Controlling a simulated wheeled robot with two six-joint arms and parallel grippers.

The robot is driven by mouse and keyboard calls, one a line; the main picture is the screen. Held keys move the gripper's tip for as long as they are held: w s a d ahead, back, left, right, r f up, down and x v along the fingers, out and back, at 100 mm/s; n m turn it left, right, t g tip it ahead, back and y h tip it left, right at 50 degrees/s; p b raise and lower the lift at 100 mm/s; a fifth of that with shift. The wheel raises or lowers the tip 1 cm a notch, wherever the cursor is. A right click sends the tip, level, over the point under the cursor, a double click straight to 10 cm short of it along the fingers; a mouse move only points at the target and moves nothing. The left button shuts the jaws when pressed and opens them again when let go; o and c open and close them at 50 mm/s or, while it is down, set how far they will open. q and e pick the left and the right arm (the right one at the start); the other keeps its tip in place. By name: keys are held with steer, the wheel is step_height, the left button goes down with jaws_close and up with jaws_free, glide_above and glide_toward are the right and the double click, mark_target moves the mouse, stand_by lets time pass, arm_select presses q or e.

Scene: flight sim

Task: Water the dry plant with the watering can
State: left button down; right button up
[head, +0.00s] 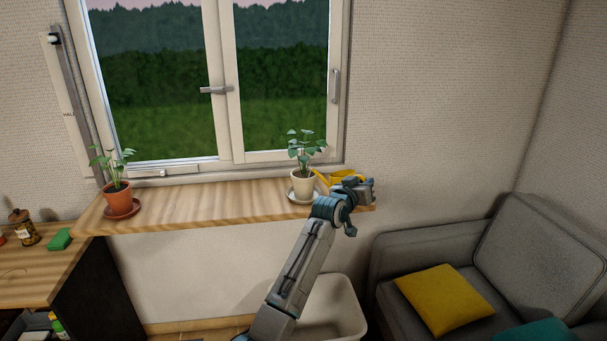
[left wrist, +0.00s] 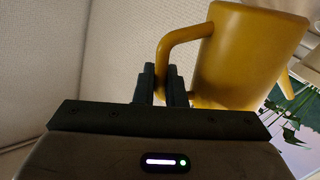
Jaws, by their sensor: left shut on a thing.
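The yellow watering can (head: 345,175) is at the right end of the window sill, mostly hidden behind my left gripper (head: 362,188). In the left wrist view the can (left wrist: 245,50) is large and tilted, and my left gripper (left wrist: 165,85) is shut on its handle. In the head view the can's spout points left toward a plant (head: 305,148) in a cream pot (head: 302,184) on a white saucer. Another plant (head: 112,160) stands in a terracotta pot (head: 117,196) at the sill's left end. I cannot tell from their leaves which is dry. My right gripper is out of view.
The wooden sill (head: 210,205) is clear between the two pots. The window (head: 215,85) is behind it. A white bin (head: 345,305) stands below, and a grey sofa (head: 400,250) with a yellow cushion (head: 443,300) is at right. A green sponge (head: 60,239) lies on the left counter.

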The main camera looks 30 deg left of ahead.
arm_select(q)
steer(key=shift+a+r+p, duration=0.15)
steer(key=shift+r+p, duration=0.15)
steer(key=shift+r, duration=0.3)
stand_by(0.3)
steer(key=shift+w, duration=0.1)
steer(key=shift+a+r, duration=0.1)
steer(key=shift+r, duration=0.05)
stand_by(0.5)
steer(key=shift+a+r+n+p, duration=0.15)
steer(key=shift+r+n+p, duration=0.05)
steer(key=shift+n+p, duration=0.1)
stand_by(0.5)
